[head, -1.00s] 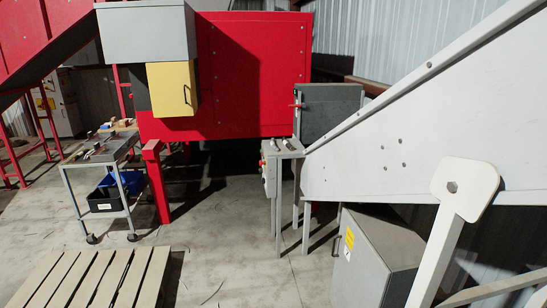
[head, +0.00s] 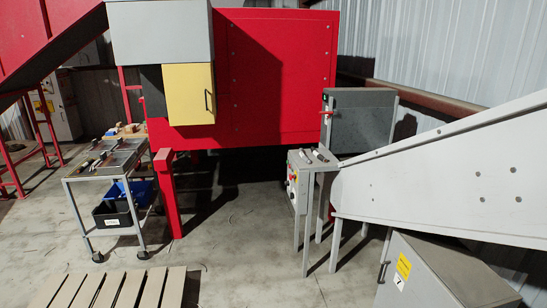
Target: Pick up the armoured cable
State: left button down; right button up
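I cannot pick out the armoured cable for certain. Small dark and light items lie on top of a grey wheeled cart (head: 72,181) at the left, too small to tell apart. Thin dark strands (head: 233,217) lie on the concrete floor; I cannot tell what they are. Neither of my grippers is in view.
A red machine (head: 285,70) with a yellow door (head: 189,94) stands behind the cart. Black (head: 113,215) and blue bins sit on its lower shelf. A wooden pallet (head: 120,288) lies in front. A control stand (head: 298,182), grey conveyor (head: 450,170) and cabinet (head: 440,275) stand right. The middle floor is clear.

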aim_at(319, 156)
jog(key=i+u, duration=0.1)
jog(key=i, duration=1.45)
jog(key=i+l, duration=1.5)
jog(key=i, duration=0.2)
jog(key=i+j+u, duration=0.05)
jog(key=j, duration=0.05)
